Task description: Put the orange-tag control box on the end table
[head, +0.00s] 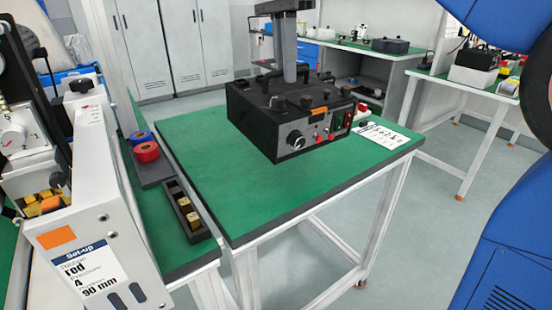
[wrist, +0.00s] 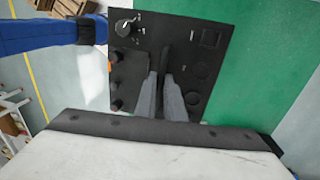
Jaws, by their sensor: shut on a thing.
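The control box (head: 285,148) is black, with a grey front panel that has a black knob, red buttons and an orange tag (head: 320,111). It is over the back part of a green-topped table (head: 230,190); I cannot tell whether its base touches the top. My gripper (head: 289,80) comes straight down from above, its grey fingers shut on the box's top handle. In the wrist view, my gripper (wrist: 162,78) is closed over the dark handle, and the box's black face (wrist: 140,50) with knobs shows around it. The fingertip contact is partly hidden.
A white card (head: 378,135) lies on the table's right side. A coder machine (head: 90,215) stands close at left, beside a dark tray (head: 188,212) and red and blue rolls (head: 146,151). The table's front half is clear. Another green-topped table (head: 465,90) stands at the back right.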

